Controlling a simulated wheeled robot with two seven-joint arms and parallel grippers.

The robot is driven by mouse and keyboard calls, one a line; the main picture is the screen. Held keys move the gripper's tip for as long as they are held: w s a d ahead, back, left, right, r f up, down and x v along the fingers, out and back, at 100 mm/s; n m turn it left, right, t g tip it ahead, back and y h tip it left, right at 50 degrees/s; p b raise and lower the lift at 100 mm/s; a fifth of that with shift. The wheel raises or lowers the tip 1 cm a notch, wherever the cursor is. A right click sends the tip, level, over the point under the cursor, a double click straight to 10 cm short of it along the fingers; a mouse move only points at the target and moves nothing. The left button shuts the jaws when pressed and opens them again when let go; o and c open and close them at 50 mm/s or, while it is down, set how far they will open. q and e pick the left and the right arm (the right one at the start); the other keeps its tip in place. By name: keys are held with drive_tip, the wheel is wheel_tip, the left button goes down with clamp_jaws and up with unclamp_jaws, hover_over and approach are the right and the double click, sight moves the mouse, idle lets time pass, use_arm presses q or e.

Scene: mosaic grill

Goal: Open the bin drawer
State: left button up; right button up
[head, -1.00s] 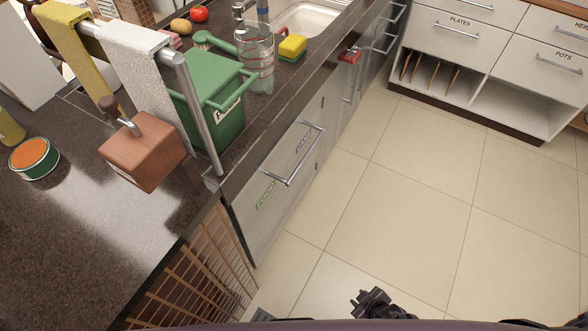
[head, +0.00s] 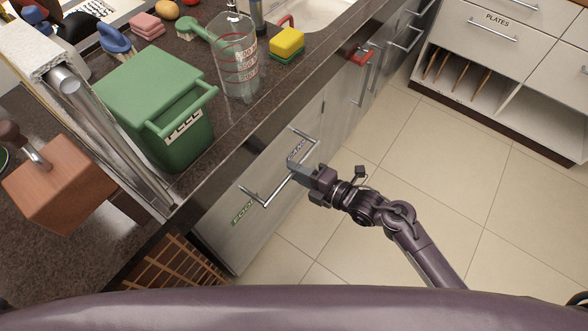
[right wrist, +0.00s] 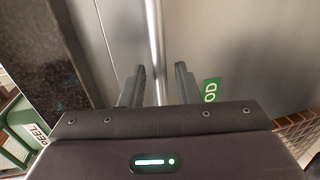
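The bin drawer (head: 235,245) is a grey front under the counter, with green "FOOD" lettering and a second label. It looks shut. Its long bar handle (head: 272,193) runs along the front, and it also shows in the right wrist view (right wrist: 154,35) as an upright bar. My right gripper (head: 297,172) is at the handle. In the right wrist view my right gripper (right wrist: 160,85) is open, with one finger on each side of the bar and gaps visible between. My left gripper is not in view.
A green peel bin (head: 150,95), a glass measuring jug (head: 238,60) and a yellow sponge (head: 287,42) stand on the counter above the drawer. The tiled floor (head: 450,150) before the drawer is clear.

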drive_tip(key=shift+w+a+f, duration=0.2)
drive_tip(key=shift+w+a, duration=0.25)
drive_tip(key=shift+a, duration=0.1)
clamp_jaws()
drive_tip(key=shift+d, duration=0.15)
